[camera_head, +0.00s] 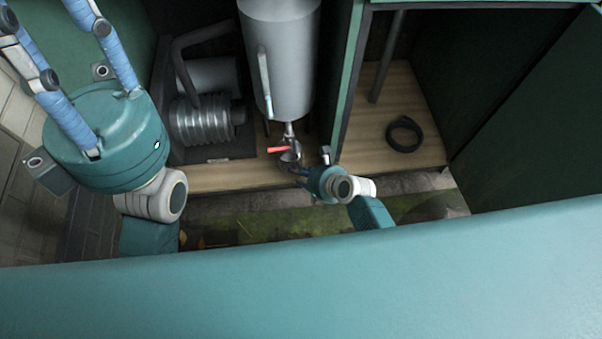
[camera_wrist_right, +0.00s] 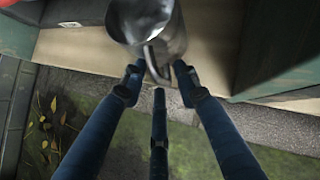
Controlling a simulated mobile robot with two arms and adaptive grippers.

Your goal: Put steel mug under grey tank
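The grey tank (camera_head: 280,60) stands upright at the back, with an outlet at its bottom and a red tap handle (camera_head: 279,150). The steel mug (camera_head: 291,154) is just below this outlet, partly covered by the handle; I cannot tell whether it is centred or touching the shelf. In the right wrist view the mug (camera_wrist_right: 160,28) has its handle towards me. My right gripper (camera_wrist_right: 160,80) has its fingers spread on either side of the mug handle, with no clear contact. My left gripper (camera_head: 40,14) is raised at the left, empty, fingers apart, tips cut off.
The wooden shelf (camera_head: 220,178) holds a ribbed metal machine (camera_head: 200,120) at left. A green upright panel (camera_head: 347,70) divides the bays close to my right gripper.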

